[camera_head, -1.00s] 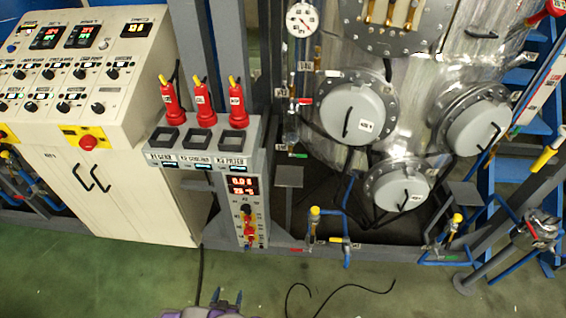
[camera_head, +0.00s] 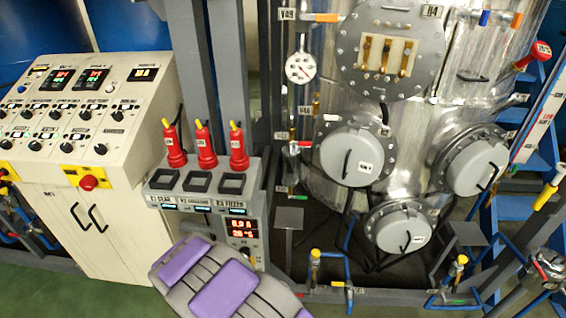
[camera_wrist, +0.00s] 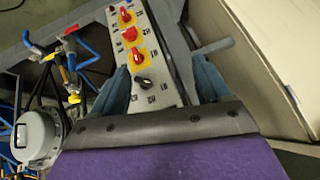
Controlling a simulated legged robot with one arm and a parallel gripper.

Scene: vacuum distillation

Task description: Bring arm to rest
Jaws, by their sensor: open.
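My arm, with purple and grey covers, rises from the bottom middle of the head view, in front of the grey control box (camera_head: 255,210). My gripper's fingers cannot be made out there. In the wrist view my gripper (camera_wrist: 160,78) is open, with a blue-grey finger on each side and nothing held. The control box's knob panel (camera_wrist: 150,98) shows between and beyond the fingers. It has a black knob (camera_wrist: 142,83) and red knobs on yellow plates. I cannot tell whether the fingers touch the panel.
A cream cabinet (camera_head: 100,235) with switches on its sloped top stands at left. Red-handled plugs (camera_head: 206,146) stand above the control box. A metal vessel with round grey hatches (camera_head: 352,153) and blue pipes (camera_head: 348,240) are at right. Green floor (camera_head: 80,292) shows at lower left.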

